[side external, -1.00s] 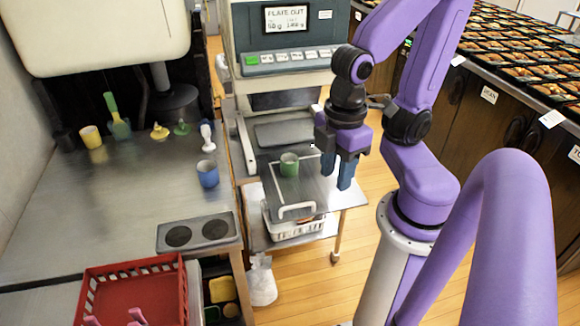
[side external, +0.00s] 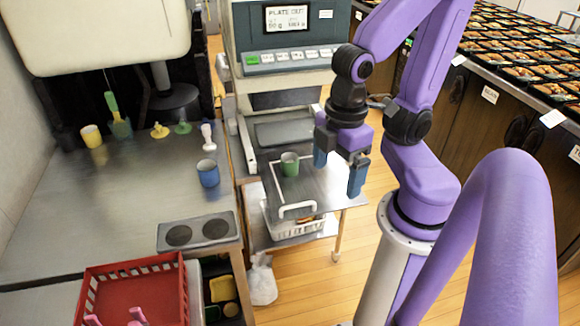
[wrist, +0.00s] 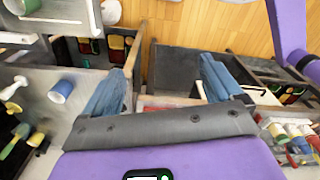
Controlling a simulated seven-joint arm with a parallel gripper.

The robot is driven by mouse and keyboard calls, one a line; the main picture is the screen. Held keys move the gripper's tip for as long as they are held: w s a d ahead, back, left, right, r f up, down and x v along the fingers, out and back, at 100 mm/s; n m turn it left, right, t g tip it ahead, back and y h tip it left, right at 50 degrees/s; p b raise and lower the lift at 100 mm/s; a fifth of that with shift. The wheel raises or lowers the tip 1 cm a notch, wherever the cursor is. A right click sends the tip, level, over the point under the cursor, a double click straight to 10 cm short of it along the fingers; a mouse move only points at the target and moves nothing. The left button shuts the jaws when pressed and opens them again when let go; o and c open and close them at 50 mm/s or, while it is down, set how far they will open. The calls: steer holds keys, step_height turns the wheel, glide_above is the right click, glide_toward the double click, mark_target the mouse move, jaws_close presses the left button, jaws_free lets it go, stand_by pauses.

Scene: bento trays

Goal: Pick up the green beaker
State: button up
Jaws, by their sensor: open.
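The green beaker (side external: 289,164) stands upright on the grey tray top of the small cart (side external: 325,196) in the side external view. My gripper (side external: 338,178) is open and empty, with its blue fingers pointing down, to the right of the beaker and apart from it. In the wrist view, the two fingers of my gripper (wrist: 163,78) are spread wide with nothing between them. A green cup-like thing at the top left edge of the wrist view is cut off; I cannot tell for sure that it is the beaker.
A blue cup (side external: 208,173) and a yellow cup (side external: 91,136) stand on the steel counter (side external: 130,200) to the left. The scale machine (side external: 285,60) rises behind the cart. A red crate (side external: 183,290) is at the lower left, and a white basket (side external: 270,228) is under the cart top.

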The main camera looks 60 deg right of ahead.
steer(key=shift+w, duration=0.1)
steer(key=w+d+f, duration=0.1)
steer(key=w+f, duration=0.1)
steer(key=w, duration=0.8)
steer(key=n, duration=0.2)
glide_above(290, 164)
steer(key=w+d, duration=0.1)
steer(key=d, duration=0.1)
step_height(290, 164, down, 10)
steer(key=shift+h, duration=0.3)
steer(key=f, duration=1.1)
steer(key=shift+w, duration=0.2)
steer(key=shift+w+d+f, duration=0.1)
steer(key=shift+d+f, duration=0.05)
steer(key=shift+f, duration=1.35)
steer(key=shift+d+f, duration=0.15)
steer(key=shift+f, duration=1.3)
